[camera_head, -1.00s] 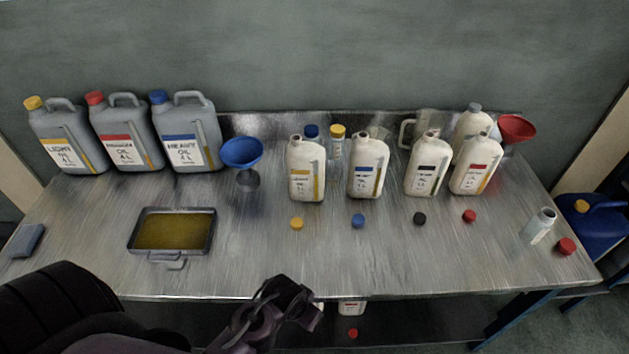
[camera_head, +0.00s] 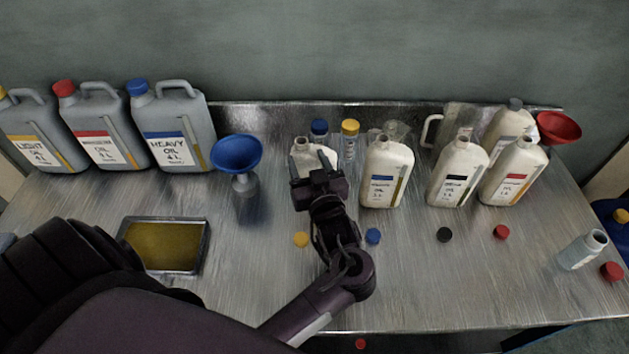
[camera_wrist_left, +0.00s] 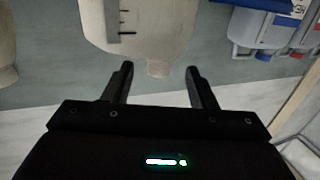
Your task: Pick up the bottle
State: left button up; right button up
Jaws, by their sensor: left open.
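A white bottle (camera_head: 309,151) stands on the metal table, mostly hidden behind my left gripper in the head view. In the left wrist view the bottle (camera_wrist_left: 150,25) appears upside down, with its open neck between and just beyond the fingertips. My left gripper (camera_head: 308,163) is open in front of the bottle. In the left wrist view its two fingers (camera_wrist_left: 158,80) are apart with nothing between their pads. Similar white bottles stand to the right, with a blue label (camera_head: 383,182), a black label (camera_head: 456,175) and a red label (camera_head: 513,175). My right gripper is out of view.
A blue funnel (camera_head: 237,155) stands left of the bottle. Yellow (camera_head: 301,239) and blue (camera_head: 373,236) caps lie near my forearm. Small jars (camera_head: 349,145) stand close behind. Large grey canisters (camera_head: 172,130) line the back left. A tray (camera_head: 206,250) sits front left.

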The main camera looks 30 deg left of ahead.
aim_at(303, 148)
pick_arm(q)
jog(key=shift+a+r, duration=0.2)
jog(key=shift+r, duration=0.1)
jog(key=shift+w+a+r+p, duration=0.4)
jog(key=shift+w+a+p, duration=0.1)
jog(key=shift+a+p, duration=0.35)
jog(key=x, duration=0.1)
jog(key=p+x, duration=0.1)
jog(key=x, duration=0.2)
jog(key=shift+w+d+f+p, duration=0.25)
jog(key=shift+p, duration=0.05)
jog(key=shift+w+a, duration=0.15)
jog(key=shift+a, duration=0.1)
jog(key=shift+f, duration=0.1)
jog(key=c, duration=1)
grip_shut()
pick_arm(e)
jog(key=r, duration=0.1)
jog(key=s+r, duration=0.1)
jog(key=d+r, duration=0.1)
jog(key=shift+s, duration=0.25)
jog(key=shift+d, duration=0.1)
